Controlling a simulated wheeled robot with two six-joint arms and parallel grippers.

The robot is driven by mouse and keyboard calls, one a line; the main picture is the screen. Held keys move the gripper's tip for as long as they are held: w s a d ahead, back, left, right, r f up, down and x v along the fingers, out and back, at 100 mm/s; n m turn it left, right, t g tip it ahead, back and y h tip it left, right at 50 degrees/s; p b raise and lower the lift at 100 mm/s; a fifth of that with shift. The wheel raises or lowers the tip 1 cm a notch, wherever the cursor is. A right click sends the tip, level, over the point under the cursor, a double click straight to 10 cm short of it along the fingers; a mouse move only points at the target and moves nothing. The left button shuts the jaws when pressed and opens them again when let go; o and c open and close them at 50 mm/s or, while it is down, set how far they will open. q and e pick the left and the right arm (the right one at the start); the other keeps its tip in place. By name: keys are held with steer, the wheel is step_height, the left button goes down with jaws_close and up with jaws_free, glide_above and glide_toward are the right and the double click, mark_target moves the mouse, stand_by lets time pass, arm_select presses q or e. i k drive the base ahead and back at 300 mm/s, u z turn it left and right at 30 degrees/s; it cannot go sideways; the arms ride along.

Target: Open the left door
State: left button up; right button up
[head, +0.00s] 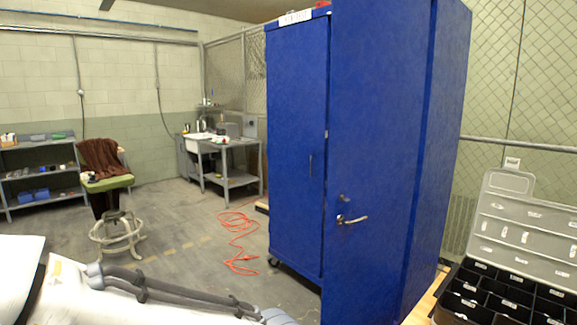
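A tall blue cabinet (450,120) stands right of centre in the head view. No gripper fingers show in this view.
An orange cable (240,235) lies on the floor left of the cabinet. A stool (110,190) with a brown cloth, a grey shelf (40,180) and a workbench (225,155) stand behind. An open organiser case (520,240) is at the right. Floor before the left door is partly clear.

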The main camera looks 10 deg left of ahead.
mark_target(297, 56)
steer(key=u, duration=3)
steer(key=i, duration=5.2)
steer(key=z, duration=2.9)
steer(key=i, duration=2.6)
